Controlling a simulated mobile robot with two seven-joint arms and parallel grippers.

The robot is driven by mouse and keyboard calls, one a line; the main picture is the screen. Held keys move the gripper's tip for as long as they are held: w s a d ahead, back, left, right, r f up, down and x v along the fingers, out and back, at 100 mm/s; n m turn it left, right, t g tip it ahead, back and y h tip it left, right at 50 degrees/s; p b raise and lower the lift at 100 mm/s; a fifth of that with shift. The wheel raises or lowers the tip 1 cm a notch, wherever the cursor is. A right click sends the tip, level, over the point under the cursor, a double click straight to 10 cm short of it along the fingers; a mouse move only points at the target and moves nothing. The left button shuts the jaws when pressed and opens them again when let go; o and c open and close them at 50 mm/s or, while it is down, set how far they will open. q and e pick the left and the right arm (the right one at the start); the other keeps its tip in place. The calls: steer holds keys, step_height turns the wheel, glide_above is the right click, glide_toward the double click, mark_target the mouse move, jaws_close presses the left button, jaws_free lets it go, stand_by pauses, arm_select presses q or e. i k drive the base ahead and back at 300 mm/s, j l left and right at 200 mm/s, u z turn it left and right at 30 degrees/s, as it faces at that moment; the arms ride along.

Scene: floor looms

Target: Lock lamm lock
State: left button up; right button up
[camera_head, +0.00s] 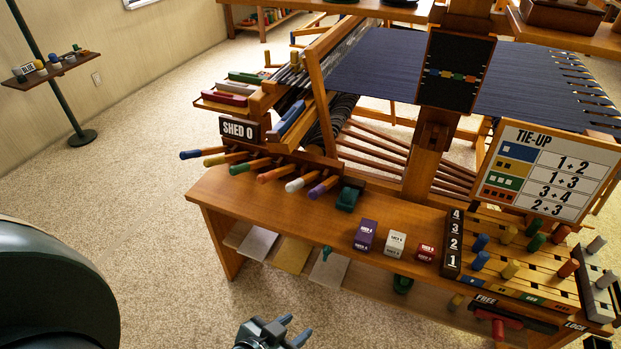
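A red handle (498,323) sits under the front edge of the wooden bench, on a dark strip. It is close to the FREE label (485,300) and well left of the LOCK label (575,326). Above it is the peg board (520,272) with blue, tan, green and red pegs. My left gripper (293,330) is at the bottom edge, in front of the bench and far left of the red handle. Its two fingers are apart with nothing seen between them. My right gripper does not show clearly.
The bench (290,215) carries colored handles, a SHED 0 sign (239,130), and purple, white and red blocks. A lower shelf (370,290) juts out beneath. A TIE-UP chart (549,173) stands behind the pegs. Carpet (160,220) is clear at left.

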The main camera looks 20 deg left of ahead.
mark_target(499, 321)
steer(key=i+l+z, duration=0.1)
steer(key=z, duration=0.9)
